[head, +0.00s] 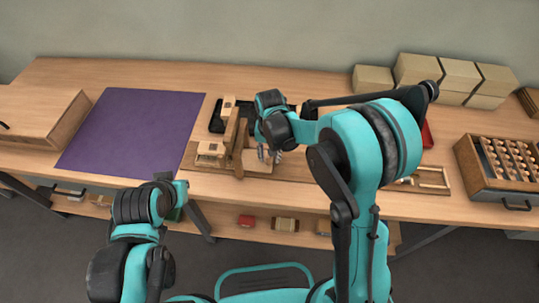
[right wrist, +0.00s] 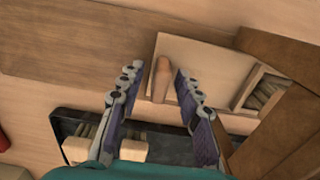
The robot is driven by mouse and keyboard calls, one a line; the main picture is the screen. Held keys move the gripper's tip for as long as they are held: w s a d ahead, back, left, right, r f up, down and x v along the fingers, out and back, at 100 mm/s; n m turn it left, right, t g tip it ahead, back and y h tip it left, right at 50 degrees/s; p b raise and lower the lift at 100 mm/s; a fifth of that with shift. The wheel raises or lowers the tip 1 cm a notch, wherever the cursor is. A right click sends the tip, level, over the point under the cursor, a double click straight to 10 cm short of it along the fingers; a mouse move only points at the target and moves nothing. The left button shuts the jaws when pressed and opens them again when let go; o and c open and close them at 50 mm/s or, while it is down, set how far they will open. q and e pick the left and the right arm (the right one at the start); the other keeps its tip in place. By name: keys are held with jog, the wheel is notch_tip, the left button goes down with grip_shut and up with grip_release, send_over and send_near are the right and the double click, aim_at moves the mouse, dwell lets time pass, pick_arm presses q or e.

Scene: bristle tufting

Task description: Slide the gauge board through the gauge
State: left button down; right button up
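The gauge board (right wrist: 205,58) is a pale flat board with an upright rounded wooden peg (right wrist: 161,80). In the head view the board (head: 264,163) lies just right of the gauge (head: 238,143), which has tall brown wooden uprights. The gauge (right wrist: 285,130) is at the right edge of the right wrist view. My right gripper (right wrist: 156,73) is open, its fingers on either side of the peg with a gap to each; it also shows in the head view (head: 269,155), partly hidden by its own arm.
A pale block (head: 210,149) with bristles sits left of the gauge. A black tray (right wrist: 70,125) with small blocks lies behind. A purple mat (head: 130,130) is clear at the left. Pale boxes (head: 440,75) and a crate of knobs (head: 480,185) stand at the right.

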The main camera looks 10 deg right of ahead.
notch_tip(320, 180, up, 12)
dwell(0.4)
